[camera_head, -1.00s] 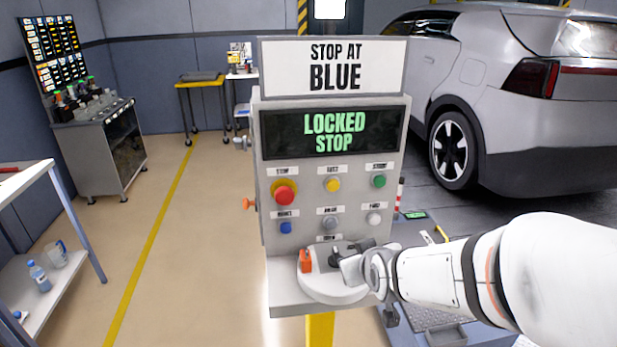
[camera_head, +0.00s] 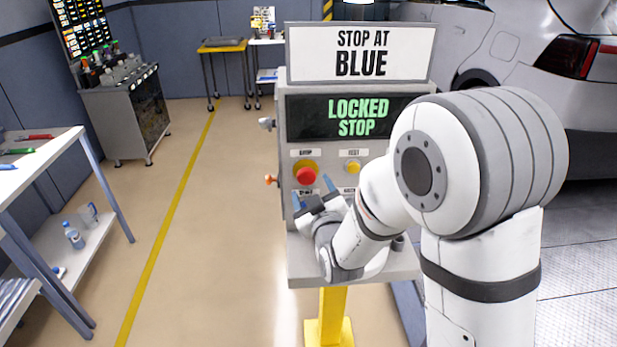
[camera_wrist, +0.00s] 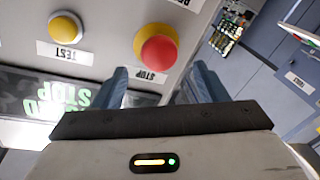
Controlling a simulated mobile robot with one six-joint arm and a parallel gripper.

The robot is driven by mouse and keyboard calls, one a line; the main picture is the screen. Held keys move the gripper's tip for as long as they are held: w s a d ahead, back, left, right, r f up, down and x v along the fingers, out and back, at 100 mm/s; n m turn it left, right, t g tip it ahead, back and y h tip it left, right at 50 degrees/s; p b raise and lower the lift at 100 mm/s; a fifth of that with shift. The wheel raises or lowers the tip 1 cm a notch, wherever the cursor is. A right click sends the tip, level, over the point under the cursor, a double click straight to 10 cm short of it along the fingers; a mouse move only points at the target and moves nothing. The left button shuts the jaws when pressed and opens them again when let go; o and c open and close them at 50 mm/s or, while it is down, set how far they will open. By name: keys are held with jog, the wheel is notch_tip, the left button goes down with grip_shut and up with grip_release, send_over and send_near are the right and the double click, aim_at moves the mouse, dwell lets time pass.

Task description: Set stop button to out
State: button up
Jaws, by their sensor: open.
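The stop button is a red mushroom cap (camera_head: 306,175) on a yellow collar, at the left of the grey console's panel. The display (camera_head: 345,117) above it reads LOCKED STOP in green. My gripper (camera_head: 311,192) is in front of the panel just below the button, its two blue fingers apart and empty. In the wrist view the panel appears upside down; the red cap (camera_wrist: 159,50) lies beyond and between the fingertips of my gripper (camera_wrist: 160,75). I see no clear contact. How far the cap sits in cannot be told.
A yellow test button (camera_head: 353,167) is right of the stop button. My arm hides the panel's right and lower parts. A STOP AT BLUE sign (camera_head: 361,54) tops the console. An orange knob (camera_head: 271,179) sticks out at its left side. Floor to the left is clear.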

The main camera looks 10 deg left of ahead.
aim_at(307, 178)
jog(key=shift+p+x, duration=0.55)
jog(key=shift+x, duration=1.45)
jog(key=shift+c, duration=0.3)
